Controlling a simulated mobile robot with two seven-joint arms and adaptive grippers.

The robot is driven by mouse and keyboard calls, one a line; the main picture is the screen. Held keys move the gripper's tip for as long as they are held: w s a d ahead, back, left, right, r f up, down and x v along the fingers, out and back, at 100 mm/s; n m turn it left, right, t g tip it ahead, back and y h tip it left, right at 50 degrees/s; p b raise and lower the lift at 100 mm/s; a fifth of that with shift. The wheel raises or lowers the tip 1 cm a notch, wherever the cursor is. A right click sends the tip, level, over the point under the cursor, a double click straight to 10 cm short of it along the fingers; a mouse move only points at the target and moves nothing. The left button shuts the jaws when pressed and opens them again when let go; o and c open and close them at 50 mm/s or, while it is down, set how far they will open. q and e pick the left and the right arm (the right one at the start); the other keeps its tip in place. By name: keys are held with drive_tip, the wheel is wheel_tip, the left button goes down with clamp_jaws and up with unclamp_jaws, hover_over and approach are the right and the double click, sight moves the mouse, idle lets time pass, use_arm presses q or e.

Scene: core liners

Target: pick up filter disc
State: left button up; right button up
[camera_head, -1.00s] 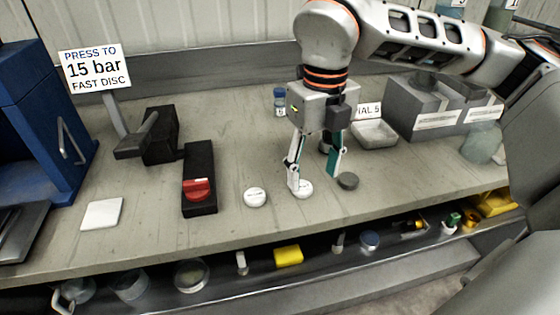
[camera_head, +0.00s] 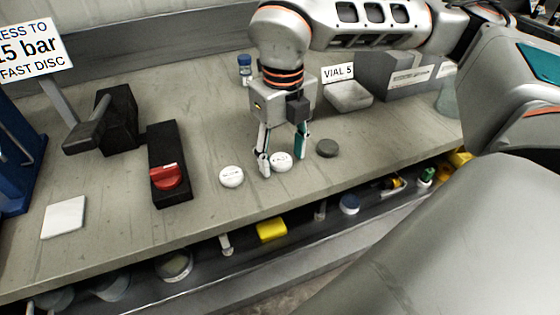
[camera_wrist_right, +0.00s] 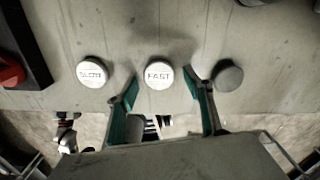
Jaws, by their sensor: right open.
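Three small round discs lie in a row on the bench. A white disc marked FAST (camera_head: 281,161) is in the middle, also clear in the right wrist view (camera_wrist_right: 159,75). Another white disc (camera_head: 231,176) with blurred lettering is to its left, and a plain grey disc (camera_head: 327,148) to its right. My right gripper (camera_head: 283,165) is open, pointing down, with one finger on each side of the FAST disc. My left gripper is not in view.
A black block with a red knob (camera_head: 166,177) and a black lever device (camera_head: 108,122) stand left. A white square pad (camera_head: 64,217) lies front left. A grey tray (camera_head: 348,96) by the VIAL 5 sign is behind right. A lower shelf holds several items.

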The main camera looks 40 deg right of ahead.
drive_tip(key=shift+f, duration=0.1)
drive_tip(key=c, duration=1)
